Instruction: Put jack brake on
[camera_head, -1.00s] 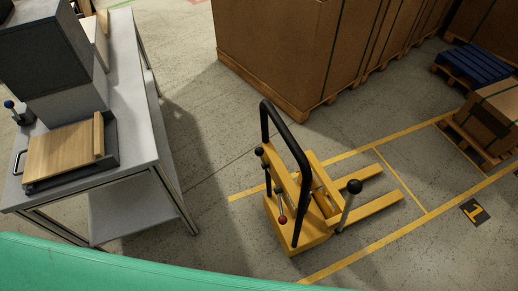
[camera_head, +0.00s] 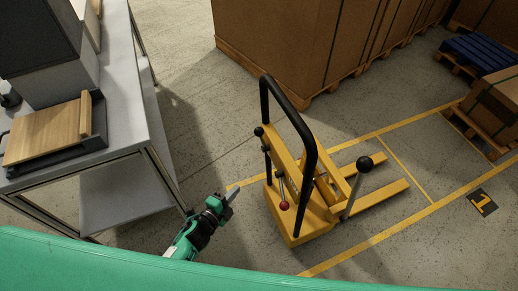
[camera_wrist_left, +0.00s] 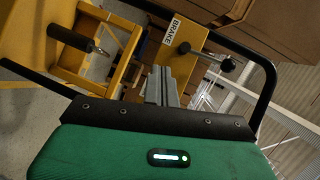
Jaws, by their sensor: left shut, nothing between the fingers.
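The yellow jack (camera_head: 300,225) stands on the floor in the head view, with a black hoop handle (camera_head: 306,140). One lever on it has a black knob (camera_head: 259,131), another a dark red knob (camera_head: 284,206), and a larger black ball tops a grey rod (camera_head: 365,163). In the left wrist view a "BRAKE" label (camera_wrist_left: 172,32) is on the yellow body, close to a black-knobbed lever (camera_wrist_left: 227,65). I cannot tell which head-view lever that is. My left gripper (camera_head: 234,194) is shut and empty, left of the jack and apart from it. Its fingers also show in the wrist view (camera_wrist_left: 160,84).
A grey workbench (camera_head: 125,125) with a wooden board (camera_head: 45,135) stands at left. Large cartons (camera_head: 275,50) on pallets are behind the jack. A blue pallet (camera_head: 475,55) is at far right. Yellow floor lines (camera_head: 380,238) surround the jack; the floor at right front is clear.

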